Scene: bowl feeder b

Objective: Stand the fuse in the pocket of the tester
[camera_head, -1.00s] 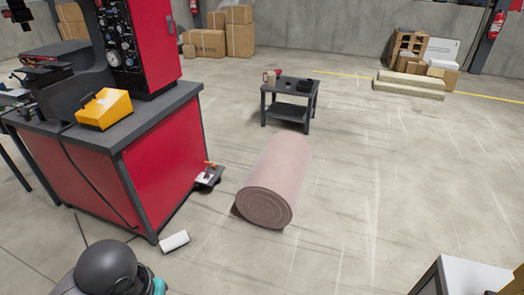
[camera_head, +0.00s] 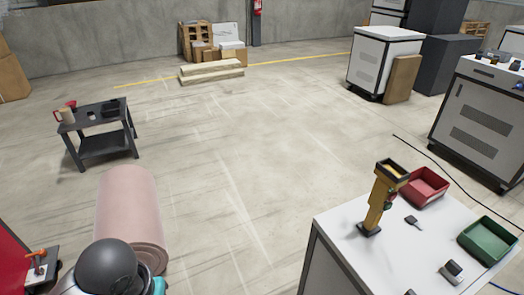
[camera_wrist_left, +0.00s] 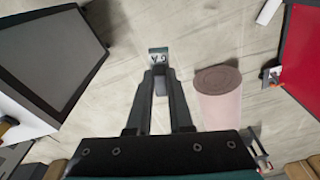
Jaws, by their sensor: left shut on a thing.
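In the left wrist view my left gripper (camera_wrist_left: 158,75) is shut on a small pale-and-dark block with letters on its face, probably the fuse (camera_wrist_left: 157,56). The fuse sticks out past the fingertips over open floor. In the head view only a dark rounded part of my left arm shows at the bottom; the gripper and fuse are hidden. A yellow upright device with a dark open top, possibly the tester (camera_head: 381,195), stands on the white table (camera_head: 345,235) at the lower right, well away from my left arm. My right gripper is not in view.
On the white table are a red bin (camera_head: 425,186), a green bin (camera_head: 488,240) and small dark parts. The middle floor is clear.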

